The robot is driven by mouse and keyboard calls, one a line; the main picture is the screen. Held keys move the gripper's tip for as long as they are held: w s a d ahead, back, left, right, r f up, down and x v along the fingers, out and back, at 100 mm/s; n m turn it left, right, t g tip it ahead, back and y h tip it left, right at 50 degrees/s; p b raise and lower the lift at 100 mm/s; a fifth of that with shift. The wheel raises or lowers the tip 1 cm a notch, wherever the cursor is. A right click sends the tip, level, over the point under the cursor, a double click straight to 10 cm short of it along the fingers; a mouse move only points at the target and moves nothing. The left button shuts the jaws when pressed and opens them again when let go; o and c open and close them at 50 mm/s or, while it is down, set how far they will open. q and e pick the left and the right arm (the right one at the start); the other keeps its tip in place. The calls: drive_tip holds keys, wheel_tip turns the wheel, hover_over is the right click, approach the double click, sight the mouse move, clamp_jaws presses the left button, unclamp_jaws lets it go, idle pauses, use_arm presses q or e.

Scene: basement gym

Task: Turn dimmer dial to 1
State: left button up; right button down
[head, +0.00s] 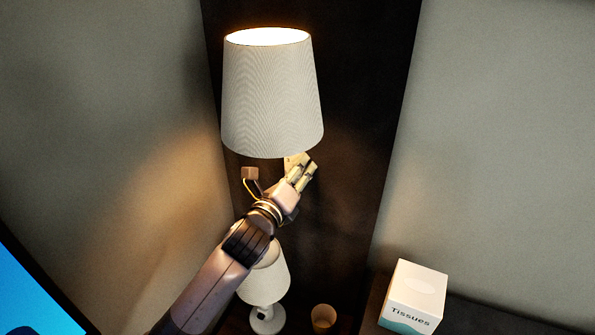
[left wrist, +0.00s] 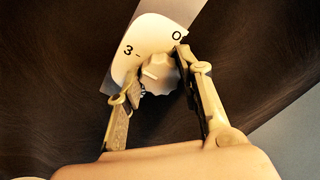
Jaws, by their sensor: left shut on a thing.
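The dimmer dial (left wrist: 160,76) is a pale round knob with a scalloped edge on a white wall plate (left wrist: 152,32) in the left wrist view. The figures 3 and 0 show on the plate; another mark below the knob is partly hidden by a finger. A light line on the knob's face lies toward its left side, on the side of the 3. My left gripper (left wrist: 152,78) has its fingers on either side of the knob and is shut on it. In the head view my left gripper (head: 305,172) is at the dark panel just under the lampshade; the knob is hidden there. My right gripper is out of view.
A large lit lampshade (head: 272,95) hangs right above my left gripper. A small white lamp (head: 266,290) stands below my arm, with a small cup (head: 323,318) beside it. A tissue box (head: 414,297) is at the lower right. A blue screen (head: 30,290) is at the lower left.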

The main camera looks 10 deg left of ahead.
use_arm(q)
drive_tip(key=n+p, duration=0.3)
drive_tip(key=n, duration=0.9)
drive_tip(key=n+p, duration=0.3)
drive_tip(key=n, duration=0.8)
drive_tip(key=n+p, duration=0.3)
drive_tip(key=n, duration=0.9)
drive_tip(key=shift+f+n+p, duration=0.25)
drive_tip(key=shift+n+p, duration=0.05)
drive_tip(key=shift+p, duration=0.1)
drive_tip(key=shift+d, duration=0.1)
idle(0.3)
